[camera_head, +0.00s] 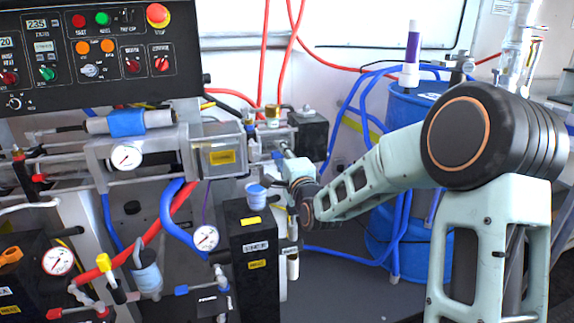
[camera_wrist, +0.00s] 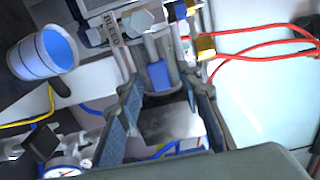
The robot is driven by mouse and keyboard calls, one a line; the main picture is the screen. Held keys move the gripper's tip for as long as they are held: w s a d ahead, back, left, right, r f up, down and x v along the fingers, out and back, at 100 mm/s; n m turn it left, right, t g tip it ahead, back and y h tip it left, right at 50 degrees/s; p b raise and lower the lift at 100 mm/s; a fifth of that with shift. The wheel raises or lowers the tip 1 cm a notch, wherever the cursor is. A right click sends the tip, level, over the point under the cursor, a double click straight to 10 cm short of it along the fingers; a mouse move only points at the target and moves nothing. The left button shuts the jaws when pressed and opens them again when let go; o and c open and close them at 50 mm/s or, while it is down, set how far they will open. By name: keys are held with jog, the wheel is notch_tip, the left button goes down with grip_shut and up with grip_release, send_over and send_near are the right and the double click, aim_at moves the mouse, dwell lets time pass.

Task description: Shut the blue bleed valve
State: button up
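A small blue part (camera_wrist: 158,76), which looks like the bleed valve's handle, sits beyond my fingertips in the wrist view, below a metal body. A label reading BLEED (camera_wrist: 112,28) stands to its upper left. My gripper (camera_wrist: 165,92) is open, with one finger on each side of the blue part's line. I cannot tell whether either finger touches it. In the head view my gripper (camera_head: 284,152) reaches up toward the fittings right of the clear box; the bleed valve cannot be made out there.
Red hoses (camera_wrist: 260,45) and a brass fitting (camera_wrist: 205,46) lie right of the valve. A blue-ended cylinder (camera_wrist: 60,48) is at the left. In the head view, a black box (camera_head: 250,270) stands below my gripper and a blue drum (camera_head: 405,110) stands behind my arm.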

jog(key=v, duration=1.1)
jog(key=shift+s+r, duration=0.1)
